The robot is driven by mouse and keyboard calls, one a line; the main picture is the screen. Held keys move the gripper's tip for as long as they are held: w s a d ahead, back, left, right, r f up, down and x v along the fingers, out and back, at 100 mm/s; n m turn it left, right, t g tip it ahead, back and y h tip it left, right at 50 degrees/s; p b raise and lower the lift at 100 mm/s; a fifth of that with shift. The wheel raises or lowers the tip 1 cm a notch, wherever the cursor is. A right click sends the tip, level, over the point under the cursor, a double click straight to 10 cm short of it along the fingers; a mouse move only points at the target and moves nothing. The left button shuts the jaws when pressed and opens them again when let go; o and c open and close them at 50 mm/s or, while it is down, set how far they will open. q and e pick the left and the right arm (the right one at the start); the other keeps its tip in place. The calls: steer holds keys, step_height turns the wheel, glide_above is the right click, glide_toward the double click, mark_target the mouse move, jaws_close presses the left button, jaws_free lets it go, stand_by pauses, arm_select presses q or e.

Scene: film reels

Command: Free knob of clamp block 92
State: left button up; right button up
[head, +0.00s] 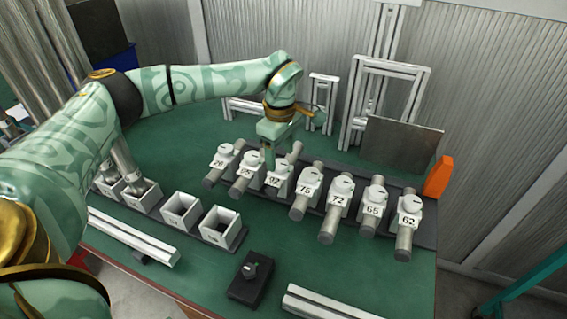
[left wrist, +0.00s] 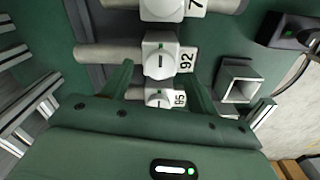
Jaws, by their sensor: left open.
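Clamp block 92 (head: 279,181) is a white block with a round white knob, third from the left in the row of clamp blocks. It grips a grey rod. In the left wrist view, block 92 (left wrist: 158,62) shows its knob face with a dark line running up and down the picture. My left gripper (head: 269,163) points down at this block. In the left wrist view its fingers (left wrist: 161,72) are spread, one on each side near the knob, with nothing seen between them held. Contact cannot be told. My right gripper is not seen.
Neighbouring clamp blocks 76 (head: 307,188) and 72 (head: 340,190) stand close by on the dark rail. White open boxes (head: 222,227) stand front left. A black block with a knob (head: 250,277) and aluminium bars (head: 132,235) lie in front. An orange piece (head: 438,177) stands right.

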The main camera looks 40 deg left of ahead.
arm_select(q)
step_height(320, 180, down, 2)
steer(key=shift+f, duration=0.1)
steer(key=shift+c, duration=0.3)
steer(key=c, duration=0.9)
